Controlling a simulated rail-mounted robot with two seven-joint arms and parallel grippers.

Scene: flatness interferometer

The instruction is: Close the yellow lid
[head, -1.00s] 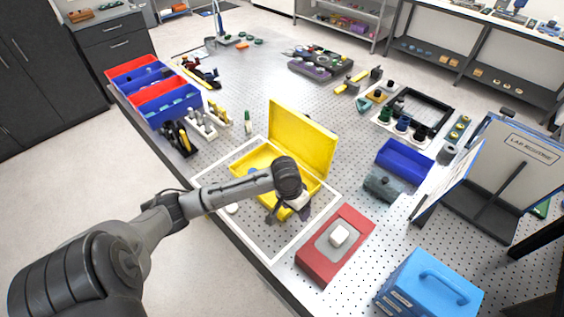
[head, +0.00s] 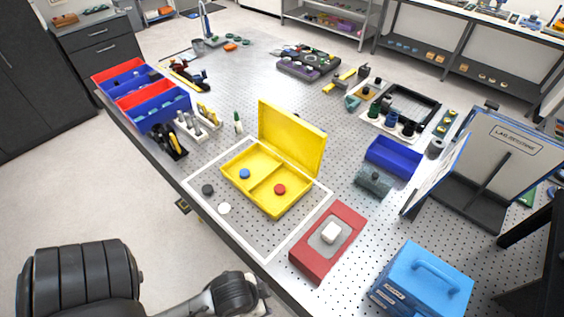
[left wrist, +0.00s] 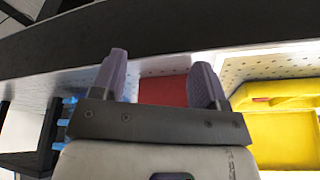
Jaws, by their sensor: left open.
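The yellow box (head: 262,203) stands on the table with its yellow lid (head: 291,140) raised upright along the back edge. A blue disc (head: 244,173) lies in the left compartment and a red disc (head: 280,189) in the right one. My left gripper (left wrist: 160,84) is open and empty in the left wrist view, with the yellow box at that view's right. In the head view my left arm's wrist is low at the bottom, in front of the table edge and clear of the box; its fingers are hard to make out there. My right gripper is not in view.
A black disc (head: 208,189) and a white disc (head: 224,208) lie in front of the box, inside a white outline. A red block with a grey pad (head: 313,255) and a blue case (head: 420,285) stand to the right. A green-tipped tube (head: 238,122) stands behind left.

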